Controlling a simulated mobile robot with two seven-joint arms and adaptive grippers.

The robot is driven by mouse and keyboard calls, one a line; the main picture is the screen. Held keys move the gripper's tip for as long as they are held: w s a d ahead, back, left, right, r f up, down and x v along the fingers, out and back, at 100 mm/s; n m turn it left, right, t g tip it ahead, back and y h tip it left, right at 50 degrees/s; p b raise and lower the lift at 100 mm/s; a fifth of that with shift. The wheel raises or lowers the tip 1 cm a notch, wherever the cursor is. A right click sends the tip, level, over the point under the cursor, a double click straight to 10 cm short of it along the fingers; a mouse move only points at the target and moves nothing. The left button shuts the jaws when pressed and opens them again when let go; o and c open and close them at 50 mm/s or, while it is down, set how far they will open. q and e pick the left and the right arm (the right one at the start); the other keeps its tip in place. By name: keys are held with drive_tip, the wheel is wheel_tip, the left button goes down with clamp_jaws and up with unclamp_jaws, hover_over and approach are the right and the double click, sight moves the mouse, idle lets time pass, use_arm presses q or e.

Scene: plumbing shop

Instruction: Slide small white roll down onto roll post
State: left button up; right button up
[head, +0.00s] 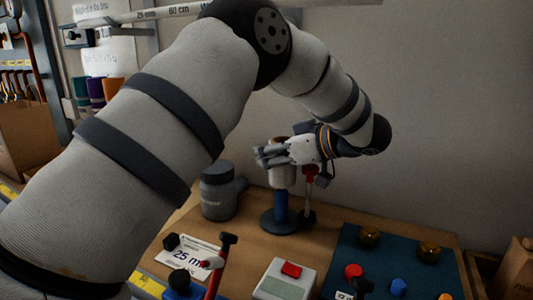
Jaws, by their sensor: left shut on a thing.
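The small white roll (282,178) is upright and partly hidden behind my left gripper (268,156), which is shut on it. The roll post (281,206) shows as a blue upright on a round dark base (270,224) on the wooden bench. The roll is directly over the post in the picture, and its lower end meets the visible blue part. I cannot tell how far the post reaches inside the roll. My right gripper is not in view.
A grey jug-like container (217,195) stands left of the post. A red-topped rod (309,188) stands close on its right. A blue mat (375,256) with several fittings lies at right. A pale box with a red button (291,270) is in front.

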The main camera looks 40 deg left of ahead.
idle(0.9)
use_arm(q)
drive_tip(key=shift+f, duration=0.95)
drive_tip(key=shift+c, duration=0.2)
drive_tip(key=o, duration=1.6)
drive_tip(key=v, duration=1.2)
